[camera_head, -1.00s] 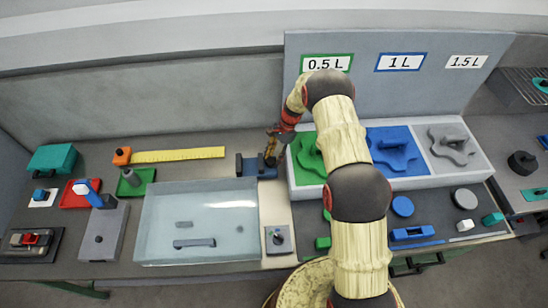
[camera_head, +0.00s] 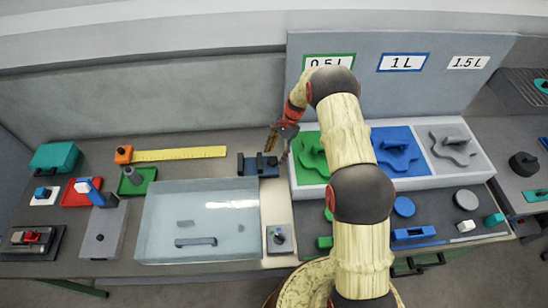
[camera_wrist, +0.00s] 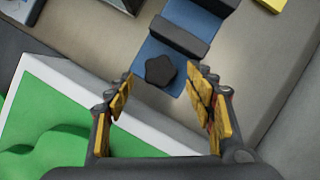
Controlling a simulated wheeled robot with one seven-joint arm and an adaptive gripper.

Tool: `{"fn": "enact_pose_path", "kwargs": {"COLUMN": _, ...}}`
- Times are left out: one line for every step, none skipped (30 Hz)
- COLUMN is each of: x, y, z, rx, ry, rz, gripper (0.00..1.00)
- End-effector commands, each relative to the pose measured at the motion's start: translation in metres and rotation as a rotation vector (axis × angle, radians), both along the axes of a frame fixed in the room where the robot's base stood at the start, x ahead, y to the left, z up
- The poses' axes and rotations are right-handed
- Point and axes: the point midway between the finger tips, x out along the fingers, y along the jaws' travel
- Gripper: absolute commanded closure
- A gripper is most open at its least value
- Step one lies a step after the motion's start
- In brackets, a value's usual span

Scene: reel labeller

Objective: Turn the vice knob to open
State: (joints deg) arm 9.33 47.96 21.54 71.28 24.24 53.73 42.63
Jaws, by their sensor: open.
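The vice (camera_head: 256,165) is a blue block with dark jaws, at the back of the bench left of the green tray. Its dark lobed knob (camera_wrist: 161,70) shows in the wrist view on the blue base (camera_wrist: 172,52), next to a dark jaw bar (camera_wrist: 180,37). In the head view the knob (camera_head: 272,161) is small, at the right end of the vice. My gripper (camera_wrist: 160,88) is open and empty, its yellow-padded fingers apart to either side and just short of the knob. In the head view my gripper (camera_head: 277,138) hangs above and slightly right of the knob.
The white-framed tray with a green section (camera_head: 309,165) lies right of the vice. A clear water tank (camera_head: 200,220) stands in front on the left, and a yellow ruler (camera_head: 180,154) lies left of the vice. Bare bench shows around the vice.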

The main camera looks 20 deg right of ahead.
Motion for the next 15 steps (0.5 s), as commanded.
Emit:
{"fn": "enact_pose_path", "kwargs": {"x": 0.003, "y": -0.004, "z": 0.012, "rx": 0.000, "ry": -0.005, "rz": -0.001, "gripper": 0.46}}
{"fn": "enact_pose_path", "kwargs": {"x": 0.004, "y": -0.006, "z": 0.017, "rx": -0.001, "ry": -0.004, "rz": 0.000, "gripper": 0.46}}
{"fn": "enact_pose_path", "kwargs": {"x": 0.005, "y": -0.009, "z": 0.025, "rx": -0.002, "ry": -0.004, "rz": 0.000, "gripper": 0.46}}
{"fn": "enact_pose_path", "kwargs": {"x": 0.006, "y": -0.012, "z": 0.031, "rx": -0.002, "ry": -0.004, "rz": 0.000, "gripper": 0.46}}
{"fn": "enact_pose_path", "kwargs": {"x": 0.007, "y": -0.014, "z": 0.037, "rx": -0.001, "ry": -0.004, "rz": 0.000, "gripper": 0.46}}
{"fn": "enact_pose_path", "kwargs": {"x": 0.008, "y": -0.016, "z": 0.045, "rx": -0.002, "ry": -0.004, "rz": 0.000, "gripper": 0.46}}
{"fn": "enact_pose_path", "kwargs": {"x": 0.009, "y": -0.018, "z": 0.050, "rx": -0.001, "ry": -0.004, "rz": 0.000, "gripper": 0.46}}
{"fn": "enact_pose_path", "kwargs": {"x": 0.009, "y": -0.020, "z": 0.055, "rx": 0.000, "ry": -0.002, "rz": -0.001, "gripper": 0.46}}
{"fn": "enact_pose_path", "kwargs": {"x": 0.010, "y": -0.023, "z": 0.061, "rx": -0.001, "ry": -0.003, "rz": 0.000, "gripper": 0.46}}
{"fn": "enact_pose_path", "kwargs": {"x": 0.010, "y": -0.024, "z": 0.065, "rx": 0.000, "ry": -0.002, "rz": 0.001, "gripper": 0.46}}
{"fn": "enact_pose_path", "kwargs": {"x": 0.011, "y": -0.026, "z": 0.069, "rx": 0.000, "ry": -0.002, "rz": 0.001, "gripper": 0.46}}
{"fn": "enact_pose_path", "kwargs": {"x": 0.012, "y": -0.028, "z": 0.074, "rx": -0.001, "ry": -0.001, "rz": 0.002, "gripper": 0.46}}
{"fn": "enact_pose_path", "kwargs": {"x": 0.012, "y": -0.029, "z": 0.077, "rx": -0.001, "ry": -0.001, "rz": 0.002, "gripper": 0.46}}
{"fn": "enact_pose_path", "kwargs": {"x": 0.013, "y": -0.030, "z": 0.079, "rx": -0.001, "ry": -0.001, "rz": 0.002, "gripper": 0.46}}
{"fn": "enact_pose_path", "kwargs": {"x": 0.013, "y": -0.030, "z": 0.082, "rx": -0.001, "ry": 0.000, "rz": 0.002, "gripper": 0.46}}
